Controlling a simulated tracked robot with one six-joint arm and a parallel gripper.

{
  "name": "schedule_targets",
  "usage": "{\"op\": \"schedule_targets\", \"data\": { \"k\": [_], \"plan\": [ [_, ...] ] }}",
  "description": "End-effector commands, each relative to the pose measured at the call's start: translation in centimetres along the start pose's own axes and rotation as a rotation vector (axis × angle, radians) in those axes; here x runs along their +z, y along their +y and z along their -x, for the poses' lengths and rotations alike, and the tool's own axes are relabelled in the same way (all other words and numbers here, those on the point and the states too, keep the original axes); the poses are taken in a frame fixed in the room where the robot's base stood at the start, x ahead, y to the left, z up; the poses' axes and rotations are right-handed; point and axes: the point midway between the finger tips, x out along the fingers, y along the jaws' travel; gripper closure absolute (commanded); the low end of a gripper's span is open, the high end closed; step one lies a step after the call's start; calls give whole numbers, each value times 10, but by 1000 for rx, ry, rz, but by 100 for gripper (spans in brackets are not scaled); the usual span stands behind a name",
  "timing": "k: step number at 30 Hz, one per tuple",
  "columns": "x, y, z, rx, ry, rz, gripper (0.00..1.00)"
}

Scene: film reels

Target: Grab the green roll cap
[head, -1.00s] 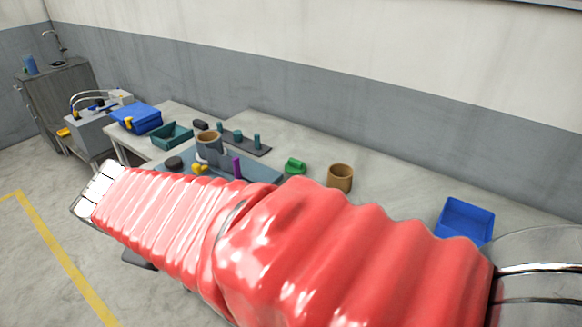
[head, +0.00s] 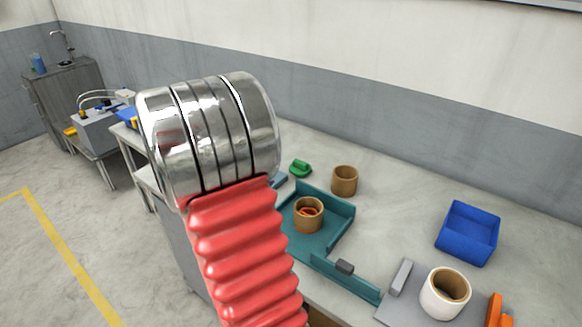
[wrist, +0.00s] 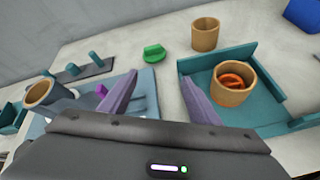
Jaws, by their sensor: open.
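The green roll cap (head: 301,168) lies on the bench top behind the teal tray in the head view. In the wrist view the green cap (wrist: 154,52) sits ahead of my gripper (wrist: 155,92), beyond the fingertips and roughly between them. My gripper is open and empty, its two purple-grey fingers spread apart. In the head view my arm hides the gripper.
A brown ring (head: 344,180) stands right of the cap. A teal tray (head: 340,218) holds a brown ring (head: 308,214) with an orange piece inside. A blue bin (head: 468,233) and a white roll (head: 445,292) stand farther right. Pegs (wrist: 96,58) stand left in the wrist view.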

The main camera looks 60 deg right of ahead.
Motion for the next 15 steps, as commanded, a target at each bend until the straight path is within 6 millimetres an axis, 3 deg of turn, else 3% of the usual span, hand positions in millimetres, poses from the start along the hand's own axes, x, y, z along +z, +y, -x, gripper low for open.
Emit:
{"op": "schedule_targets", "data": {
  "k": [1, 7, 11, 15],
  "plan": [
    [-2, 1, -18, -1, -23, 54, 44],
    [-7, 10, -76, 24, -104, 263, 44],
    [-10, 12, -100, 36, -133, 352, 44],
    [-12, 14, -109, 44, -145, 390, 44]
  ]
}}
